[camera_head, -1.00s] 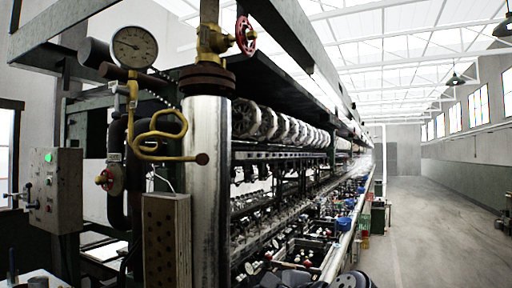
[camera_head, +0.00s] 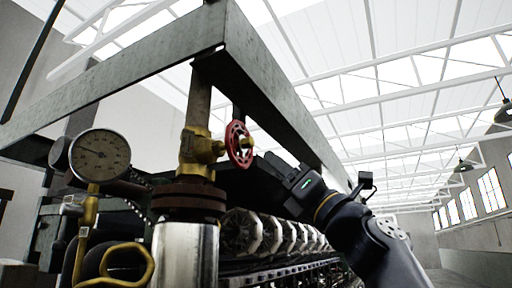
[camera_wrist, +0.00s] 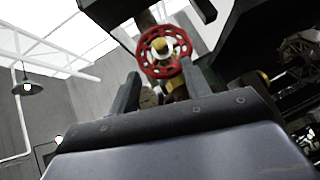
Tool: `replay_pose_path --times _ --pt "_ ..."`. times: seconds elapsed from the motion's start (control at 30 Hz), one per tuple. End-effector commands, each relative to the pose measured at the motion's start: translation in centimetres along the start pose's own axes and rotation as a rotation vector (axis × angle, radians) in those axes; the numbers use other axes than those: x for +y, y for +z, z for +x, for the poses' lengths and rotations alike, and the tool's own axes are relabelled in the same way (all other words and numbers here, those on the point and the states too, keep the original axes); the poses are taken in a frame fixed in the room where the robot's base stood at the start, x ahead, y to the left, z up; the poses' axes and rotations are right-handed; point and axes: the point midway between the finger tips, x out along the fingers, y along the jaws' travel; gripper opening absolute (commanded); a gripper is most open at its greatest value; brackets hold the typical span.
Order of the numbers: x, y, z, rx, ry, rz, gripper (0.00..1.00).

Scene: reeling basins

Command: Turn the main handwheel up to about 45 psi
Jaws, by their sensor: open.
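The red spoked handwheel (camera_head: 238,144) sits on a brass valve (camera_head: 197,150) above a rusty flange and a bright steel column. In the wrist view the red handwheel (camera_wrist: 164,52) faces the camera, just beyond and slightly above the fingertips. My gripper (camera_head: 273,163) is open, close to the right of the wheel in the head view. In the wrist view my gripper (camera_wrist: 160,76) has its two fingers apart with nothing held between them. The round pressure gauge (camera_head: 100,155) is at the left; its scale is too small to read.
A grey steel beam frame (camera_head: 130,88) runs above the valve and along its right side. A yellow looped pipe (camera_head: 125,268) is below the gauge. The reeling machine's row of round reels (camera_head: 270,232) lies under my arm.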

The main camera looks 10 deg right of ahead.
Motion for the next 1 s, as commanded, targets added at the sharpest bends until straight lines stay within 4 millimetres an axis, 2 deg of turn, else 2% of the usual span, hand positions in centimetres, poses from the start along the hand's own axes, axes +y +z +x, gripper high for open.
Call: replay_pose_path --times 0.03,0.2,0.4,0.63,0.97,1.0 --pt "0.1 0.2 1.3 0.001 0.002 0.003 0.45" --pt "0.1 0.2 4.6 0.002 0.002 0.002 0.45" --pt "0.1 0.2 7.5 0.003 0.000 0.000 0.45" --pt "0.0 0.0 8.9 0.003 -0.002 -0.001 0.45" --pt "0.0 -0.1 9.1 0.002 -0.002 -0.003 0.45" --pt "0.0 -0.1 9.1 0.002 -0.002 -0.002 0.42"
